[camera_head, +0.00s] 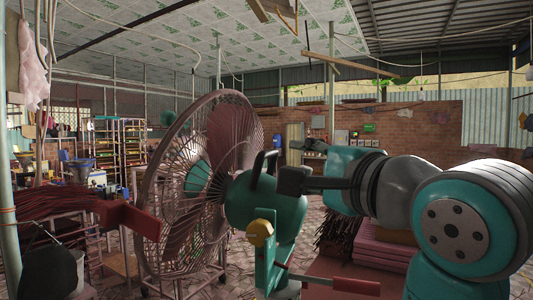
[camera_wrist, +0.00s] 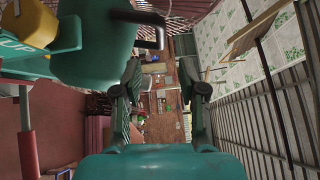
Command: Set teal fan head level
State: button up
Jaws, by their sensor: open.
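The teal fan head shows in the head view, with a large round cage (camera_head: 185,190) facing left and a teal motor housing (camera_head: 262,205) behind it. The cage leans, its top farther right than its bottom. A black handle (camera_head: 258,170) rises from the housing; it also shows in the wrist view (camera_wrist: 150,30). A yellow knob (camera_head: 260,233) sits on the teal bracket below; it shows at upper left in the wrist view (camera_wrist: 32,22). My gripper (camera_head: 290,180) is beside the housing's right end; its open fingers (camera_wrist: 165,95) hold nothing. Contact cannot be told.
A red bar (camera_head: 130,217) stands at left and a red-tipped rod (camera_head: 345,284) crosses below the bracket. Pink stacked slabs (camera_head: 385,245) lie behind my arm. Shelving racks (camera_head: 120,145) and a brick wall (camera_head: 425,130) stand farther back.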

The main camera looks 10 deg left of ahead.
aim_at(272, 154)
jog(key=x, duration=1)
jog(key=shift+w+a+r, duration=0.1)
jog(key=shift+w+a, duration=0.15)
grip_shut()
